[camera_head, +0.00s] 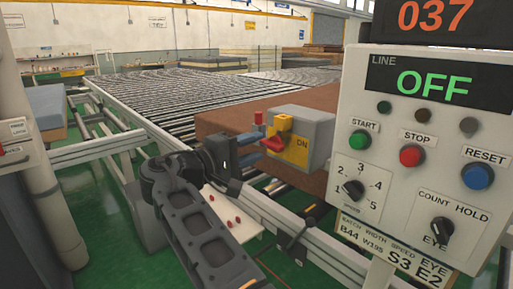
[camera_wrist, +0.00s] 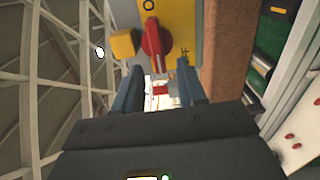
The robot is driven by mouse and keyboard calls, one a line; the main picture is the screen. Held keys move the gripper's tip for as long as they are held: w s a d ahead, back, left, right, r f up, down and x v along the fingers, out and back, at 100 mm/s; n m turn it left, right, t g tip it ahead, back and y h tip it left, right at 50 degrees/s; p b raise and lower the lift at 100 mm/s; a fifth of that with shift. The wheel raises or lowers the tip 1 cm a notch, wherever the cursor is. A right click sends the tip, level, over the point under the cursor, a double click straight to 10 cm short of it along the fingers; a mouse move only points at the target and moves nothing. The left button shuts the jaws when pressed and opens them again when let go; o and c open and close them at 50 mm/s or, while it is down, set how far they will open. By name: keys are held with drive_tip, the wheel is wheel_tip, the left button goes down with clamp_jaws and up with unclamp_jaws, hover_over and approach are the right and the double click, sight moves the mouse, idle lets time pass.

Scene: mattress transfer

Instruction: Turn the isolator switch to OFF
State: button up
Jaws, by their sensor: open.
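The isolator switch (camera_head: 315,128) is a grey box with a yellow face plate and a red rotary handle (camera_head: 273,146). The lettering "ON" shows on the plate to the right of the handle.
A control panel (camera_head: 375,100) with a green "OFF" display, buttons and knobs stands at the right. A roller conveyor (camera_head: 170,90) runs behind, with a brown block (camera_head: 228,122) on it behind the switch. A metal rail (camera_head: 275,212) passes below. A yellow block (camera_wrist: 123,43) sits beside the handle.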

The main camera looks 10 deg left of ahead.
drive_tip(key=v, duration=0.6)
drive_tip(key=shift+b, duration=0.4)
drive_tip(key=shift+s, duration=0.1)
